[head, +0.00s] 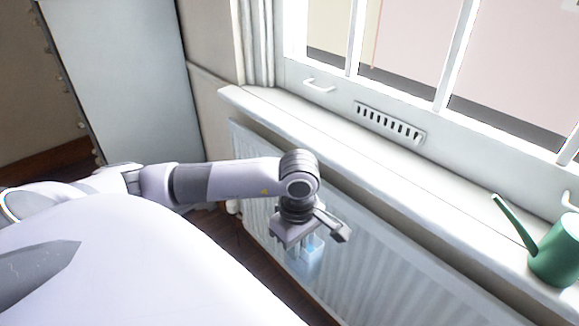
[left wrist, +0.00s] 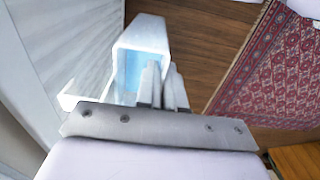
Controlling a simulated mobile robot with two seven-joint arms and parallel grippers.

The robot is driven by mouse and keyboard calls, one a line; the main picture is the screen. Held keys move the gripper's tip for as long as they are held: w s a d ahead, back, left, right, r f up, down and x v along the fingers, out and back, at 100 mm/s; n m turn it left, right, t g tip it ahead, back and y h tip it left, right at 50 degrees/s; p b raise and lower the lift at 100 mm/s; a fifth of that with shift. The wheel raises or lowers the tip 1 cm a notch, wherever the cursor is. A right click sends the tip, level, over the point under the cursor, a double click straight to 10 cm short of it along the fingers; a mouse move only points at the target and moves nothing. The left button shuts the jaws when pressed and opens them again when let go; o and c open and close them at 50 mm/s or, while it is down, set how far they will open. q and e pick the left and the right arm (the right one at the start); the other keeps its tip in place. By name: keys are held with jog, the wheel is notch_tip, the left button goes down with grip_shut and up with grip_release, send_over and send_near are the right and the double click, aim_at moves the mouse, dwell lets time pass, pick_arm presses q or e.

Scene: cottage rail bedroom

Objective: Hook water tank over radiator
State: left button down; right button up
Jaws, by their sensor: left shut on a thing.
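The water tank (head: 311,252) is a small, clear-and-white box with blue water inside. My left gripper (head: 300,246) is shut on it and holds it in front of the white ribbed radiator (head: 400,287), below the window sill. In the left wrist view the tank (left wrist: 146,38) looks upright, with its open top towards the camera, and the fingers (left wrist: 163,82) are closed at its near right wall. A pale lip reaches from the tank towards the radiator (left wrist: 72,45) at left. I cannot tell whether it touches or catches the radiator's top edge. My right gripper is not in view.
The white window sill (head: 340,150) juts out above the radiator. A green watering can (head: 555,250) stands on the sill at the right. A red patterned rug (left wrist: 275,70) lies on the wooden floor (left wrist: 205,45), away from the radiator.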

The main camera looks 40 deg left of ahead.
pick_arm(q)
jog(key=w+f+b, duration=0.2)
jog(key=w+b, duration=0.2)
jog(key=w, duration=0.7)
jog(key=shift+d, duration=0.4)
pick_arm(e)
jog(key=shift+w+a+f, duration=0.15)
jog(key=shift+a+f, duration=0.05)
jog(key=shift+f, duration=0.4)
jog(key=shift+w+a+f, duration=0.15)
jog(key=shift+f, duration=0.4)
pick_arm(q)
jog(key=c, duration=1.2)
grip_release()
